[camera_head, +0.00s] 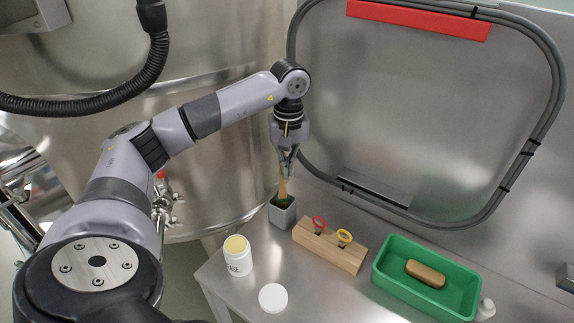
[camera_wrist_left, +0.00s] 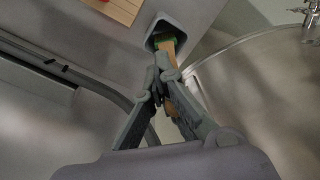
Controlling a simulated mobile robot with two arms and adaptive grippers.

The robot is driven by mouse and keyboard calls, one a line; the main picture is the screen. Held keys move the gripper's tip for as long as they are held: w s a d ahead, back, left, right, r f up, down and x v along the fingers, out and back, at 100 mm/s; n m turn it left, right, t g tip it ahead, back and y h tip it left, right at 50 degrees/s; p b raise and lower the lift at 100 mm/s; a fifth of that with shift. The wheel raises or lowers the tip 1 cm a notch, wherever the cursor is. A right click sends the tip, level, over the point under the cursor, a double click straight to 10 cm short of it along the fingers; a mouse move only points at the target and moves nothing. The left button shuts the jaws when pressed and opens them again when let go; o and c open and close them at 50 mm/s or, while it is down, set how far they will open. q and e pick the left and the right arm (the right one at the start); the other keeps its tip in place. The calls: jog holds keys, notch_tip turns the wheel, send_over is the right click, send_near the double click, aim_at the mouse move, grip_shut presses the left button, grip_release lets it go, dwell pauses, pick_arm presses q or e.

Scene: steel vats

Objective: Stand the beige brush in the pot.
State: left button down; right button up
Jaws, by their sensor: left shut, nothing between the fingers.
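The small grey square pot (camera_head: 283,214) stands near the back left edge of the steel bench; its mouth also shows in the left wrist view (camera_wrist_left: 157,24). The beige brush (camera_head: 282,188) stands in it, handle up, with its green end (camera_wrist_left: 161,40) down inside the mouth. The handle leans slightly. My left gripper (camera_head: 287,166) is above the pot, its fingers pointing down and shut beside the upper handle. In the left wrist view the fingertips (camera_wrist_left: 165,76) overlap the handle; whether they touch it I cannot tell. My right gripper is not in view.
A wooden block (camera_head: 328,250) holding red and yellow ring handles stands right of the pot. A green tray (camera_head: 389,263) holds a brown oblong (camera_head: 426,273). An open white jar (camera_head: 238,262) and round white lid (camera_head: 273,298) are in front. A cable-edged steel panel rises behind.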

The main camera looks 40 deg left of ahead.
pick_arm(q)
jog(key=c, duration=2.4)
grip_release()
jog(key=c, duration=1.9)
grip_release()
notch_tip(320, 180, up, 12)
jog(key=shift+w, duration=0.15)
